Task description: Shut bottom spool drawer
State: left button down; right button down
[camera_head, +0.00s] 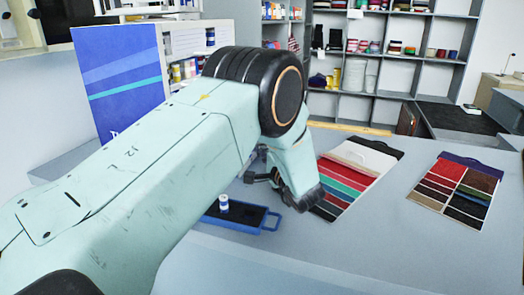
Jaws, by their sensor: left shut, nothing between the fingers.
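A shallow blue tray-like drawer (257,228) with a dark inside shows below my left arm. A small white-and-blue spool (224,203) stands in it. A blue handle loop shows at the drawer's right end. My arm hides its left part, so I cannot tell how far out it is or what it joins. My left gripper (258,178) is small and dark, partly hidden behind my arm, just above and behind the drawer. It is shut and empty; I cannot tell whether it touches anything. My right gripper is not in view.
A blue panel (118,85) stands beside a white rack (187,42) with several spools, behind my arm. Two swatch boards, one striped (350,178) and one gridded (457,190), lie right on the grey counter (385,230). Shelves (390,70) stand behind. The front right counter is clear.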

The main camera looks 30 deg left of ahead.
pick_arm(q)
jog(key=s+a+p, duration=0.1)
jog(key=a+p, duration=0.1)
jog(key=a, duration=0.4)
jog(key=s+a+p, duration=0.1)
jog(key=s+a, duration=0.1)
jog(key=a, duration=0.4)
jog(key=s+a+p, duration=0.1)
jog(key=a+p, duration=0.1)
jog(key=a, duration=0.4)
jog(key=shift+s+p, duration=0.15)
jog(key=shift+p, duration=0.15)
jog(key=shift+d, duration=0.2)
